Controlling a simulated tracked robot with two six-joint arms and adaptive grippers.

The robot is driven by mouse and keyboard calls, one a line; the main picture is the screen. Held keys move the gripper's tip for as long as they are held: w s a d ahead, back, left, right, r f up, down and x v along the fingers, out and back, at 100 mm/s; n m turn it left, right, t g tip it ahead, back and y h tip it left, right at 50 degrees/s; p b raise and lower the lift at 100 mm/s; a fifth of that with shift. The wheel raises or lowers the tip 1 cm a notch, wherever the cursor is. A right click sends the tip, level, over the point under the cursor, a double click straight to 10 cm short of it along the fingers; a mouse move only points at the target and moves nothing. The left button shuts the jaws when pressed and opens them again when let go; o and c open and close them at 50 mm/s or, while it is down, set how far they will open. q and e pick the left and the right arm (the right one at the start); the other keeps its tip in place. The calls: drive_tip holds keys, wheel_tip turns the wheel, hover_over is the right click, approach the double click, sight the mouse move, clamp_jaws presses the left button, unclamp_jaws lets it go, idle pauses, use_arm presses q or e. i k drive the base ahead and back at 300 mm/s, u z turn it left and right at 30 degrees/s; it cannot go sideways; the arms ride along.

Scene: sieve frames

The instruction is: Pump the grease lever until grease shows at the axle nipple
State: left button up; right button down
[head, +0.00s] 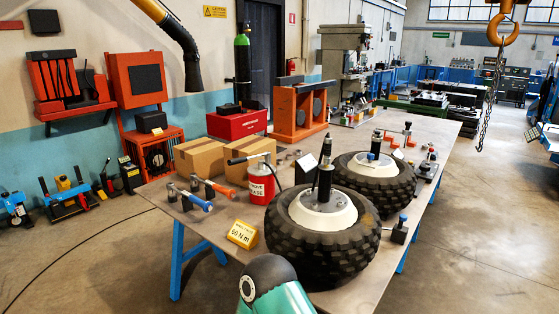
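A red grease can (262,188) with a white label stands upright on the workbench, left of the nearer wheel. Its pump lever (247,158) sticks out to the left from the top, roughly level. The nearer wheel (323,238) lies flat, with a cream hub and a dark axle (325,178) standing up from its middle. The nipple is too small to make out, and I see no grease on the axle. A teal and dark part of my own arm shows at the bottom edge. Neither of my grippers is in the picture.
A second wheel (373,178) lies just behind. Two cardboard boxes (199,157) stand behind the can. Blue- and orange-handled tools (190,199) and a yellow "60 Nm" block (242,235) lie at the front left of the bench (208,232). A hook and chain (490,75) hang at right.

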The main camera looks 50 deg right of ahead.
sight(236, 161)
drive_tip(key=z, duration=0.05)
drive_tip(key=k, duration=1.35)
drive_tip(key=z, duration=0.45)
drive_tip(key=i, duration=1)
drive_tip(key=z, duration=0.05)
